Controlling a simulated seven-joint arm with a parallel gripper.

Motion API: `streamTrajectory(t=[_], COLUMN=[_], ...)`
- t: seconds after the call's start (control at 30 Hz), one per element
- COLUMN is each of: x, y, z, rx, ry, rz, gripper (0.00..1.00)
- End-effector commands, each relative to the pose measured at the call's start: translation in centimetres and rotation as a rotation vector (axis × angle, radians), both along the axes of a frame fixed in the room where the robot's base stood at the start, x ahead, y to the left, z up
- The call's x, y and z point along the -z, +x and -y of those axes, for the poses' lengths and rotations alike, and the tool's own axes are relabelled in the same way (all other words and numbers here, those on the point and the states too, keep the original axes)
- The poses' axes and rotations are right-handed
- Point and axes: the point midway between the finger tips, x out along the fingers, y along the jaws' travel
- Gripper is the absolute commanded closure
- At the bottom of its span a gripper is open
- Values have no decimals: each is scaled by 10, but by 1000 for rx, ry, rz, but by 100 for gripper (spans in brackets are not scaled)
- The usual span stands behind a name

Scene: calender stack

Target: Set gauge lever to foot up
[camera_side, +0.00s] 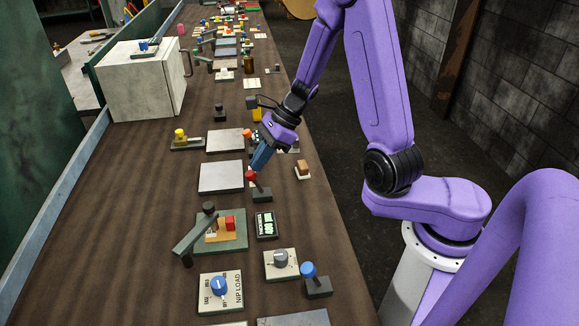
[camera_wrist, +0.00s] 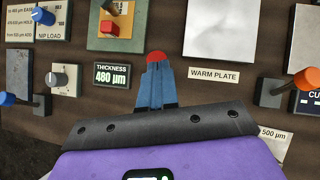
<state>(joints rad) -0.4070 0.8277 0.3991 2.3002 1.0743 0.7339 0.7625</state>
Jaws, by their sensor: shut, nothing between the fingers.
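My gripper (camera_side: 258,166) has blue fingers, shut with nothing between them, pointing down over the right part of the bench. A lever with a red ball knob (camera_side: 251,177) on a dark base (camera_side: 262,194) stands right below the fingertips. In the wrist view the red knob (camera_wrist: 157,57) shows just beyond the fingertips (camera_wrist: 156,72); I cannot tell if they touch. The fingers hide its stem there. A thickness display (camera_side: 266,224) stands beside this lever and reads 480 µm in the wrist view (camera_wrist: 112,75). No label shows which lever is the gauge lever.
A green plate (camera_side: 236,244) with a dark arm and red block lies nearer the camera. A NIP LOAD dial (camera_side: 220,288), a grey knob (camera_side: 281,259) and a blue-knobbed lever (camera_side: 309,271) stand near. Grey plates (camera_side: 221,177) lie left.

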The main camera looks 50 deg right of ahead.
Motion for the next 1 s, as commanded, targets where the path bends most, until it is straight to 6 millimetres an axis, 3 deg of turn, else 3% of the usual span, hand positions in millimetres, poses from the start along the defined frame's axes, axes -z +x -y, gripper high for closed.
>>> streamTrajectory(t=[0.27,0.5,1.0], x=[-2,-15,-92], y=[-2,-18,-28], z=[4,35,67], rx=[1,6,1], ry=[-1,-2,-4], rz=[1,3,4], gripper=[100,100,100])
